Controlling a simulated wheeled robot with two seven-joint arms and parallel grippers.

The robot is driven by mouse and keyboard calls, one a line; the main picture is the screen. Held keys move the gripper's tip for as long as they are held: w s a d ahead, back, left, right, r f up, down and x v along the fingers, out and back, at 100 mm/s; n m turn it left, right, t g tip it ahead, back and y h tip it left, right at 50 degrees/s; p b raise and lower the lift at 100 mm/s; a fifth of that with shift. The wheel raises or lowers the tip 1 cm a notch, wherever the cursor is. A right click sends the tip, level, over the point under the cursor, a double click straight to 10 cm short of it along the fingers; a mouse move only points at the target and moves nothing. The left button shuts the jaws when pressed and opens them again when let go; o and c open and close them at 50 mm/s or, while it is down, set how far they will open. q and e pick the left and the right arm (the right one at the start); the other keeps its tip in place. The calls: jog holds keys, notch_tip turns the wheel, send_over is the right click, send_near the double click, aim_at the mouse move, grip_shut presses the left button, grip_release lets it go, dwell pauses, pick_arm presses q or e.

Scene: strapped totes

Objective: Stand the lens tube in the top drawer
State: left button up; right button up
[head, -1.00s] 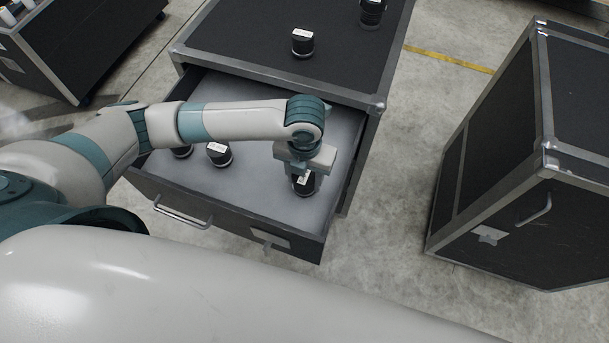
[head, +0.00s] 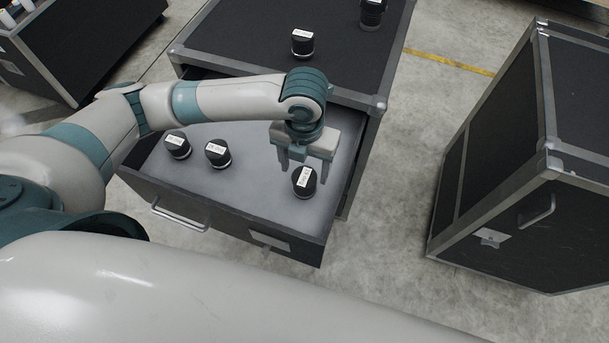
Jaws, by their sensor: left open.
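The top drawer (head: 252,196) of a black case is pulled open. Three black lens tubes with white labels stand in it: one at the right (head: 304,182), one in the middle (head: 218,154) and one at the left (head: 178,145). My left gripper (head: 304,172) is open above and just behind the right tube, with its fingers apart and empty. The right tube stands upright on the drawer floor, clear of the fingers as far as I can tell. My right gripper is not in view.
The case top (head: 250,40) carries a lens tube (head: 302,42) and another dark cylinder (head: 373,13) near its back edge. A second black case (head: 500,150) stands at the right across bare floor. Another case (head: 80,45) is at the upper left.

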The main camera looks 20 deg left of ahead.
aim_at(305, 177)
pick_arm(q)
notch_tip(305, 177, up, 6)
jog(key=shift+b, duration=0.45)
jog(key=shift+r, duration=0.1)
dwell(0.4)
